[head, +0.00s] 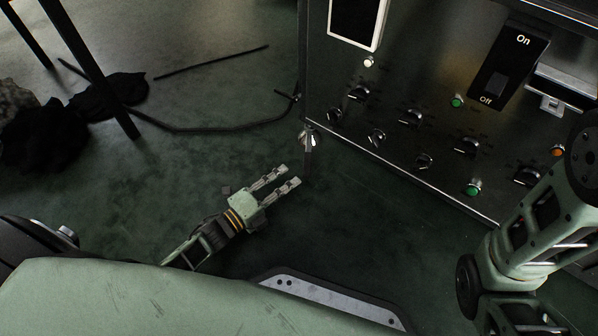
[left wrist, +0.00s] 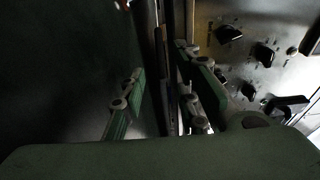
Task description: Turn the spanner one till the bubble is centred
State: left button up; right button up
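I cannot make out a spanner or a bubble in either view. A dark machine panel (head: 400,60) with several black knobs, including one low at its left (head: 377,137), fills the upper right of the head view. A small shiny metal piece (head: 308,137) sits at the panel's left corner; its kind is unclear. My left gripper (head: 288,175) is open and empty, below and left of that corner. In the left wrist view its fingers (left wrist: 165,75) stand apart, with a dark upright edge behind them and panel knobs at the right. My right gripper is out of view.
An On/Off switch (head: 495,85), green lamps (head: 457,101) and an orange lamp (head: 558,150) are on the panel. Black cable (head: 215,128) and dark crumpled stuff (head: 50,135) lie at the left near a thin dark leg (head: 95,75). The green floor around my left gripper is clear.

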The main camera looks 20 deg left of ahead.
pick_arm(q)
jog(key=shift+v, duration=1.7)
